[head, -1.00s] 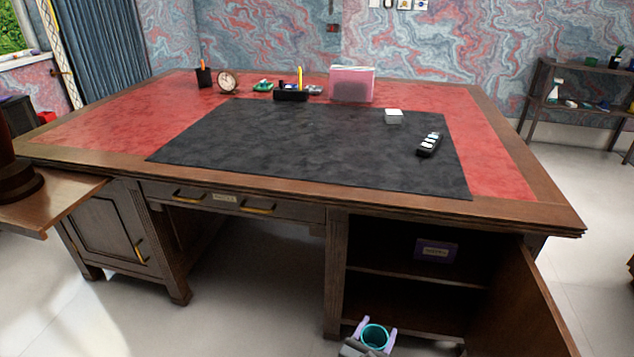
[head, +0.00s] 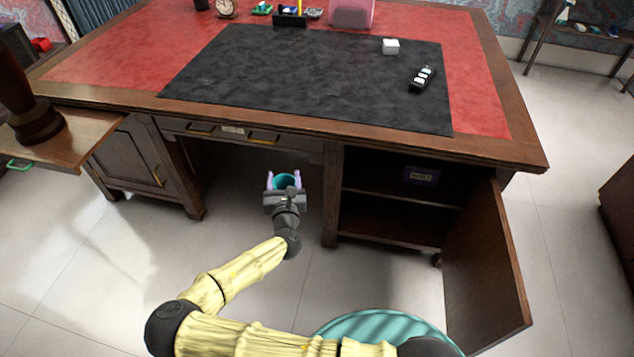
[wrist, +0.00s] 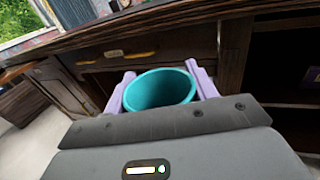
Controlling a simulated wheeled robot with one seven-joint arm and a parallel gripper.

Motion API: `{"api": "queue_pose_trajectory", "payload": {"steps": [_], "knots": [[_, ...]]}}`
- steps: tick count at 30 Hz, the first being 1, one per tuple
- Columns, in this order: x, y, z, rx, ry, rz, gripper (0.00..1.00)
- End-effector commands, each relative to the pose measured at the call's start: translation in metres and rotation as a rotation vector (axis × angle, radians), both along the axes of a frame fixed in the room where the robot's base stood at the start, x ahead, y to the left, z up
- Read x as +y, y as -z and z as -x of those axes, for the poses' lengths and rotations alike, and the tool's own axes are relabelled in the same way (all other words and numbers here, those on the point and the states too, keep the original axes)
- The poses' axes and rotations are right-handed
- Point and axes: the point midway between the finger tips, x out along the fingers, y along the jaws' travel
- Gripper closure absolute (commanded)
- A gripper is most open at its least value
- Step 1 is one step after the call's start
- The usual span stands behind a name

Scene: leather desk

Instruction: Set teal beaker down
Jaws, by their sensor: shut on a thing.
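The teal beaker (head: 287,181) is held between the lilac fingers of my gripper (head: 285,182). It is roughly upright, in front of the desk's knee space and below the level of the desktop. In the wrist view the beaker (wrist: 160,89) shows its open rim and teal inside, with a finger on each side; its lower part is hidden by the gripper body. The gripper is shut on it. The beaker is clear of the desk front in the head view.
The desk (head: 495,149) has a black mat (head: 300,80) with a white box (head: 390,46) and a black holder (head: 422,79) on it. Much of the mat is bare. The right cabinet door (head: 490,265) stands open. A pull-out board (head: 80,140) juts out at left, bearing a dark brown object (head: 30,105).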

Motion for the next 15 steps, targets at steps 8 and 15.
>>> {"api": "queue_pose_trajectory", "payload": {"steps": [8, 15], "knots": [[0.099, -0.120, -0.035, -0.014, -0.257, -0.005, 0.70], [0.166, -0.211, -0.049, -0.028, -0.448, 0.010, 0.70]]}}
